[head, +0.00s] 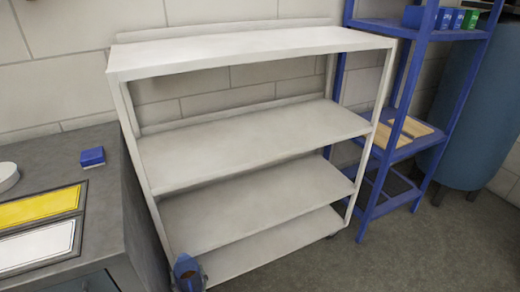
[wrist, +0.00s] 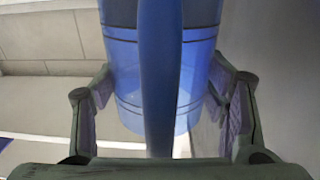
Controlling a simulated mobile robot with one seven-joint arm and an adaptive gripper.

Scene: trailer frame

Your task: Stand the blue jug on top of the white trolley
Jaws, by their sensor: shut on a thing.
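The white trolley (head: 250,45) stands in the middle of the head view, with a bare top and bare lower shelves. The blue jug (head: 187,264) shows at the bottom edge of the head view, in front of the trolley's lower left corner and well below its top. In the wrist view the jug (wrist: 120,65) fills the middle, its blue handle running down the centre towards the camera. My gripper (wrist: 163,88) has one finger on each side of the jug and is shut on it.
A grey workbench (head: 110,215) with a small blue box (head: 91,157) and yellow and white panels stands left of the trolley. A blue rack (head: 400,150) stands close on its right, with a blue tank (head: 470,120) beyond. Grey floor is clear at lower right.

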